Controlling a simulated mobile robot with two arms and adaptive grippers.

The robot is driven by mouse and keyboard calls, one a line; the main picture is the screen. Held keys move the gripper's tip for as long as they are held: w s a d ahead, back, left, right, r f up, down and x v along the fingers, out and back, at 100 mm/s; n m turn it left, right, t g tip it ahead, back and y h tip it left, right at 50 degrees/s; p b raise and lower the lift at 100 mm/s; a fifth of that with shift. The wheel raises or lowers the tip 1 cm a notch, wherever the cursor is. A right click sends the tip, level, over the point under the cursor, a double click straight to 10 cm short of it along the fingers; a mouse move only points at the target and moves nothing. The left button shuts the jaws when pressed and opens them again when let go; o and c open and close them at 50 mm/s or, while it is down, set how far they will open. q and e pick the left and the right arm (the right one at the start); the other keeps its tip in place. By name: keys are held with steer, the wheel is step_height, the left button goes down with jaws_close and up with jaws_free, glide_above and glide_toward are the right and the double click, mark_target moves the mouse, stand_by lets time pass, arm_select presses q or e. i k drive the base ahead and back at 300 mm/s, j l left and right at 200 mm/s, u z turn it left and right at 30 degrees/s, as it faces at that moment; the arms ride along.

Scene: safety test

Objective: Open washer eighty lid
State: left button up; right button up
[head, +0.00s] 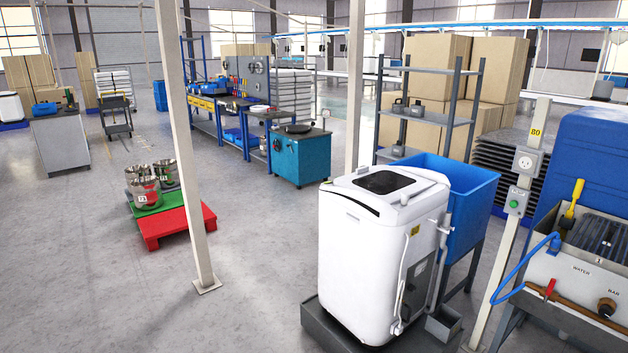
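A white top-loading washer (362,255) stands right of centre on a dark low base (330,332). Its lid (384,182), with a dark window, lies flat on top and looks closed. A yellow sign (537,131) that reads 80 is on the post to the right of the washer. A pale hose runs down the washer's right side. Neither of my grippers shows in this view, and nothing touches the lid.
A blue tub (466,205) stands close behind and right of the washer. A sink (585,275) with a blue hose is at the far right. A pale post (184,140) and a red pallet (175,224) stand left. The floor left of the washer is clear.

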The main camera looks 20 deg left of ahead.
mark_target(387, 183)
steer(key=u, duration=0.15)
steer(key=i+j, duration=0.3)
steer(key=i, duration=0.15)
steer(key=i+j+u, duration=0.1)
steer(key=i+j, duration=0.2)
steer(key=i, duration=0.1)
